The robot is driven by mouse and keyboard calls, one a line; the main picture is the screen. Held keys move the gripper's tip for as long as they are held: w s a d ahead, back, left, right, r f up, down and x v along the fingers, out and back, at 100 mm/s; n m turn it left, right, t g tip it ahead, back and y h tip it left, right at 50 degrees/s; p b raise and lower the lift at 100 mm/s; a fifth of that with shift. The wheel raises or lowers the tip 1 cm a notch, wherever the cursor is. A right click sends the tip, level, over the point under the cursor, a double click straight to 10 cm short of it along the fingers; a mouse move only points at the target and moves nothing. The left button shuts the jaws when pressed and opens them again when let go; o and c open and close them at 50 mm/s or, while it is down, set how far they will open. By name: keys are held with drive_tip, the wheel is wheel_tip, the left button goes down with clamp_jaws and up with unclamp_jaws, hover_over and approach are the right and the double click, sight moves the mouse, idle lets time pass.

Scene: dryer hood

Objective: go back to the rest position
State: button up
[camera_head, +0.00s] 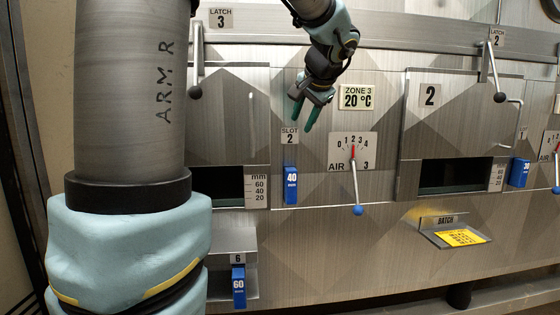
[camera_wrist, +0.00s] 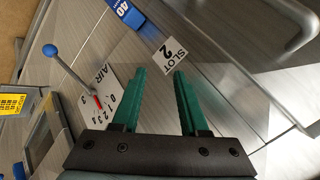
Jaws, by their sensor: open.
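My gripper (camera_head: 307,113) is in the upper middle of the head view, in front of the metal panel, with its green fingers pointing down. It is open and empty, and the fingers are apart in the wrist view (camera_wrist: 162,92). Below and to its left are the "SLOT 2" label (camera_head: 289,136) and a blue block marked 40 (camera_head: 290,185). To its lower right is the air dial 3 (camera_head: 352,150), with its blue-knobbed lever (camera_head: 356,190) hanging down. No contact between the fingers and the panel is visible.
A hatch with plate 2 (camera_head: 429,96) stands right, over a dark opening (camera_head: 452,175). Latch levers 3 (camera_head: 197,70) and 2 (camera_head: 492,70) stick out above. A batch tray (camera_head: 437,236) holds a yellow card. A blue block marked 60 (camera_head: 238,287) stands on a lower-left ledge.

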drive_tip(key=s+a+f+n+g, duration=0.2)
drive_tip(key=s+a+f, duration=0.2)
drive_tip(key=s+f, duration=0.2)
drive_tip(key=s+a+f+n+g+h+p, duration=0.1)
drive_tip(key=s+a+f+n+g, duration=0.2)
drive_tip(key=s+f, duration=0.4)
drive_tip(key=s+a+f+n+g+h+p, duration=0.1)
drive_tip(key=s+a+f, duration=0.4)
drive_tip(key=f, duration=0.7)
drive_tip(key=shift+s+a+f+n+g, duration=0.25)
drive_tip(key=shift+s+f+n+g, duration=0.15)
drive_tip(key=shift+s+n+g, duration=0.35)
